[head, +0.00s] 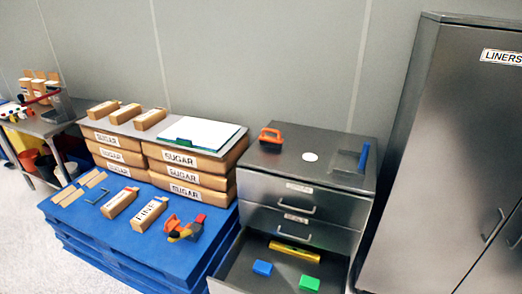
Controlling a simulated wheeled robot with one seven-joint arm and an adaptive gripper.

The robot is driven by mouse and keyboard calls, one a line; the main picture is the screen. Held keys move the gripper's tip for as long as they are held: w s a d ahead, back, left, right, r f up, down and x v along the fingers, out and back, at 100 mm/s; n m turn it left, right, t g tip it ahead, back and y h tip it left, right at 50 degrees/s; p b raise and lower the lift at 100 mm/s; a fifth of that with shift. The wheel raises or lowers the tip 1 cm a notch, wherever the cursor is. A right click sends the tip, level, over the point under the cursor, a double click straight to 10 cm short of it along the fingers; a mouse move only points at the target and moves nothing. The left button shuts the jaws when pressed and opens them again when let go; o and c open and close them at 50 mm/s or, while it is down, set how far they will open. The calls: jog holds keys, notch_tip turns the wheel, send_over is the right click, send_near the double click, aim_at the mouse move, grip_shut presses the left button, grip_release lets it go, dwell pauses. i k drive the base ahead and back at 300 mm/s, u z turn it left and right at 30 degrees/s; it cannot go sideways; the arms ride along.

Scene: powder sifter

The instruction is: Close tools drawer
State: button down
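The tools drawer (240,270) is the lowest visible drawer of the metal drawer cabinet (345,205) and is pulled open toward me. Inside it lie a yellow level-like bar (295,251), a blue block (262,268) and a green block (309,283). The front face and handle of this drawer are outside the frame. The two drawers above it are shut, with handles (300,210) and small labels too blurred to read. My gripper is not in view.
A blue pallet stack (110,245) with SUGAR bags (182,175) stands close to the drawer's left side. A tall metal cabinet marked LINERS (440,150) stands to the right. An orange-handled tool (270,137) lies on the cabinet top. Pale floor (30,255) is clear at lower left.

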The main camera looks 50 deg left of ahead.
aim_at(236, 275)
jog(key=k, duration=0.95)
jog(key=u, duration=1.05)
